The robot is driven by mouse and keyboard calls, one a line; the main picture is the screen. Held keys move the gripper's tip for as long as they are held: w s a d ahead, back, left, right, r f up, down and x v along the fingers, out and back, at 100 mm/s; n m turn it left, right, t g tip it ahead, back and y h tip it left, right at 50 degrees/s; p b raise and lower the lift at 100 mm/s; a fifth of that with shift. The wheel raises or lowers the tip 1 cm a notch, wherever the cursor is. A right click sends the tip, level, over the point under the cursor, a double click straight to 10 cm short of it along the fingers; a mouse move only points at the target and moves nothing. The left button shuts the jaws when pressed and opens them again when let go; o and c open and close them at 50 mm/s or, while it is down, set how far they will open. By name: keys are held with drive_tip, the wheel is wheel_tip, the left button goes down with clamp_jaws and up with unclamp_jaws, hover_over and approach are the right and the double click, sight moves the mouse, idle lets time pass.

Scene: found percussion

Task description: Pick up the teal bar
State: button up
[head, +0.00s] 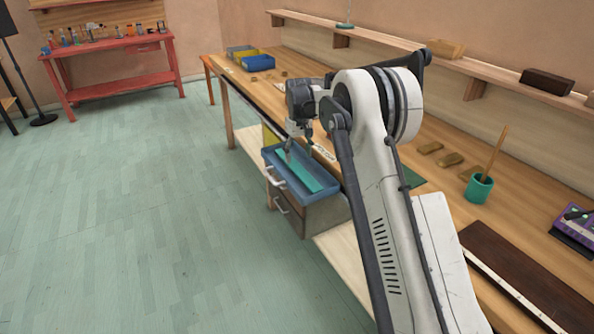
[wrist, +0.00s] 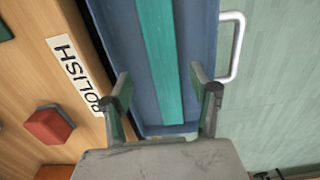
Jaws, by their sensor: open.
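The teal bar (head: 292,169) lies lengthwise in an open blue drawer (head: 327,194) under the workbench's front edge. In the wrist view the teal bar (wrist: 161,55) runs from the top edge down between my fingers. My gripper (head: 298,140) is over the far part of the drawer. In the wrist view my gripper (wrist: 163,82) is open, with one finger on each side of the bar and nothing held. Whether the fingers touch the bar or hang above it, I cannot tell.
A "POLISH" label (wrist: 79,74) is on the bench beside the drawer, near a red block (wrist: 48,126). The drawer handle (wrist: 234,47) sticks out toward the floor. A teal cup (head: 479,188) and wooden blocks (head: 449,159) stand on the bench. The floor is clear.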

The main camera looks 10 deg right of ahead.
sight(297, 167)
drive_tip(key=shift+a+f, duration=0.15)
drive_tip(key=shift+f, duration=1.15)
drive_tip(key=shift+a+f, duration=0.15)
drive_tip(key=shift+f, duration=1.15)
clamp_jaws()
drive_tip(key=shift+r, duration=0.1)
drive_tip(key=shift+r, duration=0.1)
